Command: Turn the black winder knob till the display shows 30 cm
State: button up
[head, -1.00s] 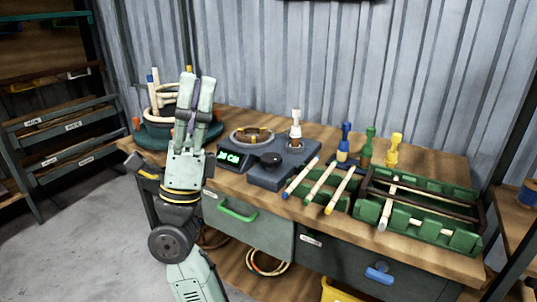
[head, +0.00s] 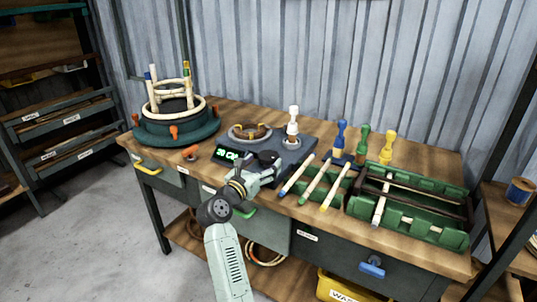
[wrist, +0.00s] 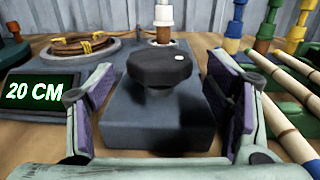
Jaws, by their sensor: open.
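The black winder knob (wrist: 160,69) stands on the front of the dark grey winder unit (wrist: 157,122). In the wrist view it is centred between the two purple-padded fingers of my gripper (wrist: 163,105), which are open and apart from it. A small white mark shows at the right of the knob's top.
A rattan coil (wrist: 84,44) tied in yellow lies behind the display. A white-topped peg (head: 293,120) stands behind the knob. Right are capped rods (head: 315,187), blue, green and yellow tools (head: 386,148) and a green rack (head: 440,236). A round former (head: 155,132) stands left.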

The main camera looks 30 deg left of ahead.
aim_at(273, 152)
jog(key=shift+w+p, duration=0.3)
jog(key=shift+w, duration=1.8)
jog(key=shift+c, duration=0.2)
jog(key=c, duration=1.1)
